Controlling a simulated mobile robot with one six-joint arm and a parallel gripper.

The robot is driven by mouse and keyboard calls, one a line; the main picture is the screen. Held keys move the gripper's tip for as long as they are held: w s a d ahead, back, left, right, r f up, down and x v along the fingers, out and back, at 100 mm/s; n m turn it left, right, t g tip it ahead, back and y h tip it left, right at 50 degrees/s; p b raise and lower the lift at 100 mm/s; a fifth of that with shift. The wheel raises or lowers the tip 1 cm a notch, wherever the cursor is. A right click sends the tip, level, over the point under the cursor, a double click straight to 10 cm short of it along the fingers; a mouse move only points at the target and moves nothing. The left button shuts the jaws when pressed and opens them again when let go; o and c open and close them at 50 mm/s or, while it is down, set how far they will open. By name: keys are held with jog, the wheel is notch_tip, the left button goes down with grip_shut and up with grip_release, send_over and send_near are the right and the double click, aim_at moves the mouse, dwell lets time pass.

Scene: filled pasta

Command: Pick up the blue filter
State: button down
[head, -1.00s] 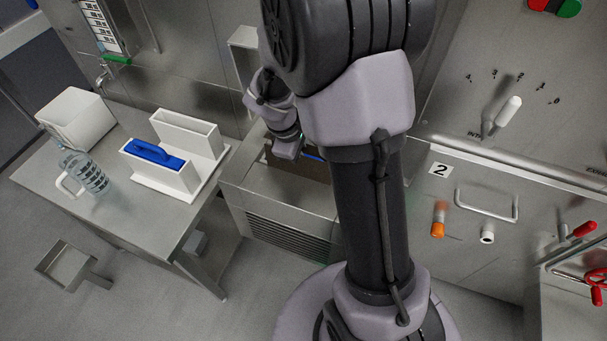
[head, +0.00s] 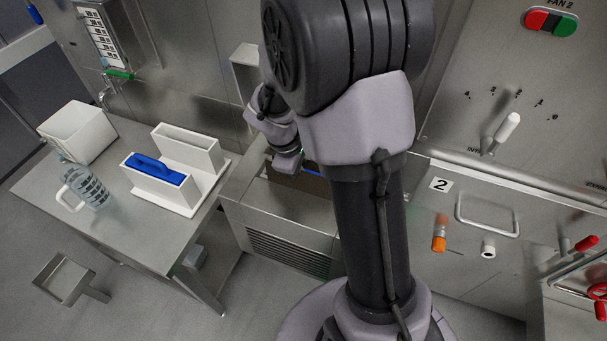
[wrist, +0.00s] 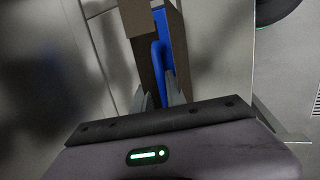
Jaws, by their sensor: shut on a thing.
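A blue filter (wrist: 166,38) with a blue loop handle (wrist: 157,70) sits in a narrow brown housing (wrist: 174,18) in the wrist view. My gripper (wrist: 160,92) is shut on the handle, one finger on each side. In the head view my gripper (head: 288,160) is low at the brown housing (head: 300,178) on the steel unit, and my arm hides most of that spot. A second blue filter (head: 157,172) stands in the front slot of a white two-slot holder (head: 186,202) on the left table; the rear slot looks empty.
A white bin (head: 78,133) and a clear jug (head: 88,186) stand on the steel table (head: 130,235) left of the holder. A control panel with a white lever (head: 506,127) and a bar handle (head: 488,212) is to the right.

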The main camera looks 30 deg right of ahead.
notch_tip(320, 180, up, 8)
jog(key=p, duration=0.4)
jog(key=shift+w+d+r, duration=0.15)
jog(key=shift+r, duration=0.05)
jog(key=shift+r+p, duration=0.4)
jog(key=shift+r, duration=0.5)
jog(key=s+a+p, duration=0.1)
jog(key=s+a, duration=0.1)
jog(key=a, duration=0.7)
jog(key=s+a+r+p, duration=0.1)
jog(key=s+a+p, duration=0.1)
jog(key=a, duration=0.7)
jog(key=shift+r, duration=0.3)
jog(key=shift+c, duration=2.2)
grip_release()
